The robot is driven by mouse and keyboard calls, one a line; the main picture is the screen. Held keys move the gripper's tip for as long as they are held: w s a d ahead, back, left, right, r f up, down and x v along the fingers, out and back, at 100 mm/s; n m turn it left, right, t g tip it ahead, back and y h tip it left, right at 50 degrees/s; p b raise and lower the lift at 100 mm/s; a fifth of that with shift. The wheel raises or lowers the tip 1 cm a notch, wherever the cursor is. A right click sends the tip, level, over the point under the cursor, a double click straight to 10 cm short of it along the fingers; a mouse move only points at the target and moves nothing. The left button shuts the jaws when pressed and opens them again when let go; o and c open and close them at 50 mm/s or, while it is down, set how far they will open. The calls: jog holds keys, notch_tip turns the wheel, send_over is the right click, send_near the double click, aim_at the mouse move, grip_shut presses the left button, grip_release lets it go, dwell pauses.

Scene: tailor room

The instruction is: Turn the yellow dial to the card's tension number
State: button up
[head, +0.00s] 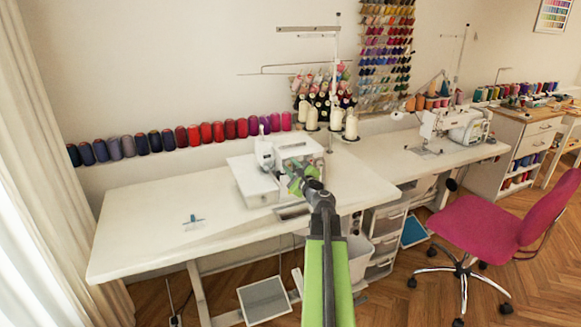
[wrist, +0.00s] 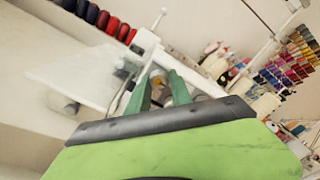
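The white sewing machine (head: 255,182) stands on the long white table, and it also shows in the wrist view (wrist: 85,75). My gripper (head: 297,182) is at the machine's front right side. In the wrist view its two green fingers (wrist: 160,82) stand apart. A small yellowish spot, likely the yellow dial (wrist: 158,81), shows between the fingertips. I cannot tell whether they touch it. The dial is hidden by my gripper in the head view. No tension number is readable, and I cannot make out the card.
A small blue item (head: 193,220) lies on the white table (head: 140,225), whose left part is mostly clear. Thread cones (head: 351,127) stand behind the machine. A second sewing machine (head: 440,125) and a pink chair (head: 490,230) are to the right.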

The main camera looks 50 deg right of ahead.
grip_shut()
jog(key=shift+n, duration=0.3)
jog(key=shift+a+f+n, duration=0.1)
jog(key=shift+n, duration=2.5)
jog(key=o, duration=0.5)
grip_release()
